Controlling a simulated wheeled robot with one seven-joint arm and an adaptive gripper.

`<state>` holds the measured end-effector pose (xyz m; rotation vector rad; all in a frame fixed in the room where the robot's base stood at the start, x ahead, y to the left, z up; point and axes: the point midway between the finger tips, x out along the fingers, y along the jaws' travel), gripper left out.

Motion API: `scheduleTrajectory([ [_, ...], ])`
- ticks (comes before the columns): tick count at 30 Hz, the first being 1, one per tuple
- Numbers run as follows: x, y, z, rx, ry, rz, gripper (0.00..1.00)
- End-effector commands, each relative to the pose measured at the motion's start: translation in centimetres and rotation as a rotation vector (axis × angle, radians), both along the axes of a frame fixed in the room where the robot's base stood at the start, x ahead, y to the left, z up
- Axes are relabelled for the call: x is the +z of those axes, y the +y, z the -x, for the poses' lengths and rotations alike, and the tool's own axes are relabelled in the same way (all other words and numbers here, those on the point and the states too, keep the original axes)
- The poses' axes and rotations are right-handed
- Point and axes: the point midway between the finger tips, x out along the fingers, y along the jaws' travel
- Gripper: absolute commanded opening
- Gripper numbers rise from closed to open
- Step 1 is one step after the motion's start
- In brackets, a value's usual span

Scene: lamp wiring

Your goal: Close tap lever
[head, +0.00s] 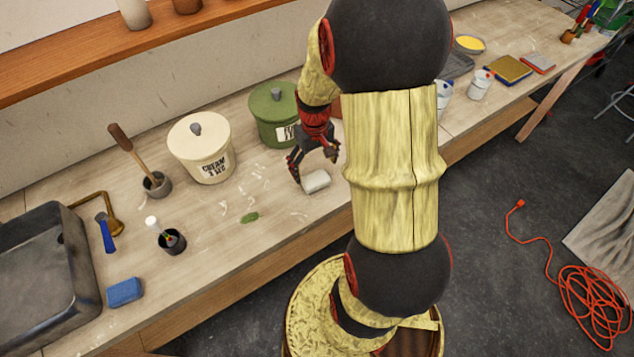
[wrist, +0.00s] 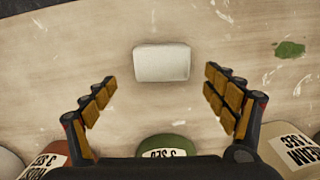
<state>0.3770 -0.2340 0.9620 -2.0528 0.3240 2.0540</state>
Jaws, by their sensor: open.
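The brass tap (head: 112,208) stands at the right back corner of the dark sink (head: 45,280) in the head view. A blue lever (head: 106,236) shows beside it, hanging toward the front of the bench; whether it is open or closed I cannot tell. My gripper (head: 316,170) is open and empty, well to the right of the tap, above a white block (head: 316,181). In the wrist view, my gripper (wrist: 160,84) has its fingers spread, with the white block (wrist: 162,63) beyond and between the tips. The tap is not in the wrist view.
A cream canister (head: 201,150), a green canister (head: 272,112) and a grey pot (head: 157,184) with a wooden-handled tool line the back.

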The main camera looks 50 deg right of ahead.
Motion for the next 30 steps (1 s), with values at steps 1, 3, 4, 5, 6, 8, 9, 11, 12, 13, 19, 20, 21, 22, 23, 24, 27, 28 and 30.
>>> scheduleTrajectory([
  [1, -0.4, 0.1, 0.0, 0.000, 0.000, 0.000, 0.86],
  [3, -1.2, 0.1, 0.0, 0.000, 0.002, -0.002, 0.86],
  [4, -1.7, 0.2, 0.0, 0.000, 0.002, -0.002, 0.86],
  [5, -2.1, 0.2, -0.1, 0.000, 0.003, -0.002, 0.86],
  [6, -2.8, 0.3, -0.1, 0.000, 0.002, -0.002, 0.86],
  [8, -3.7, 0.3, -0.1, -0.001, 0.002, -0.003, 0.86],
  [9, -4.2, 0.3, -0.1, -0.001, 0.002, -0.002, 0.86],
  [11, -4.7, 0.3, -0.1, -0.001, 0.001, -0.001, 0.86],
  [12, -4.9, 0.3, -0.1, -0.001, 0.001, -0.001, 0.86],
  [13, -5.0, 0.3, -0.1, -0.002, 0.001, -0.001, 0.86],
  [19, -4.9, 0.3, -0.2, -0.002, 0.000, -0.001, 0.84],
  [20, -4.9, 0.3, -0.2, -0.002, 0.000, -0.001, 0.83],
  [21, -4.9, 0.3, -0.2, -0.002, 0.000, -0.001, 0.81],
  [22, -4.9, 0.3, -0.2, -0.002, 0.000, -0.001, 0.79],
  [23, -4.9, 0.3, -0.2, -0.002, 0.000, -0.001, 0.77],
  [24, -4.9, 0.3, -0.2, -0.002, 0.000, -0.001, 0.75],
  [27, -4.9, 0.3, -0.2, -0.002, 0.000, -0.001, 0.69],
  [28, -4.9, 0.3, -0.2, -0.002, 0.000, -0.001, 0.67],
  [30, -4.9, 0.3, -0.2, -0.002, 0.000, -0.001, 0.63],
])
